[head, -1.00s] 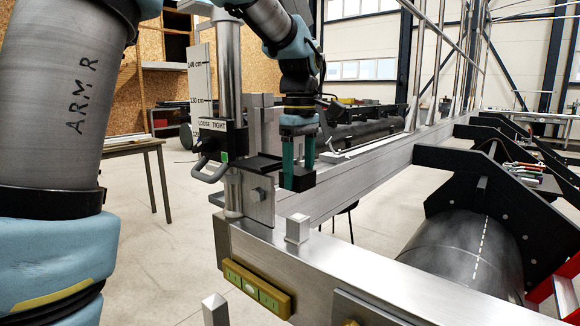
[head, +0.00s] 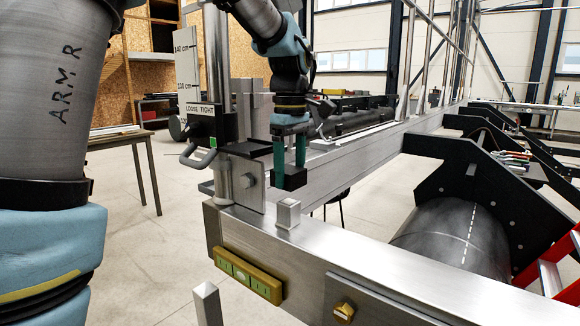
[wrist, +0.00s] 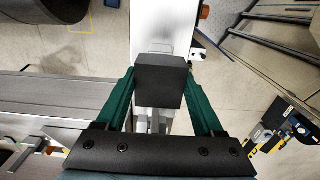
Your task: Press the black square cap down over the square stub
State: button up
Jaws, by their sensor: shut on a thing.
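The black square cap (head: 293,180) is held between the green fingers of my gripper (head: 290,168), which is shut on it. In the wrist view the cap (wrist: 161,82) sits between the two fingertips. The square stub (head: 288,214) is a short, bright metal post standing upright on the beam (head: 335,244). In the head view the cap shows just above the stub in the picture, with its lower edge apart from the stub's top. How far they are apart in depth I cannot tell. In the wrist view the cap hides most of what is under it.
A metal bracket plate (head: 250,184) and a clamp column with a grey handle (head: 199,157) stand close left of my gripper. A yellow-green level (head: 246,274) is on the beam's front face. A dark cylindrical float (head: 450,238) lies to the right.

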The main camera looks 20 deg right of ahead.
aim_at(290, 202)
jog(key=shift+f+b, duration=0.55)
jog(key=shift+f, duration=0.75)
jog(key=shift+p, duration=0.7)
dwell(0.7)
jog(key=shift+f+b, duration=1.05)
jog(key=shift+f, duration=0.9)
jog(key=o, duration=1.4)
jog(key=shift+c, duration=0.2)
notch_tip(290, 202, up, 11)
jog(key=shift+f+b, duration=0.1)
jog(key=shift+b, duration=0.35)
jog(key=shift+s, duration=0.15)
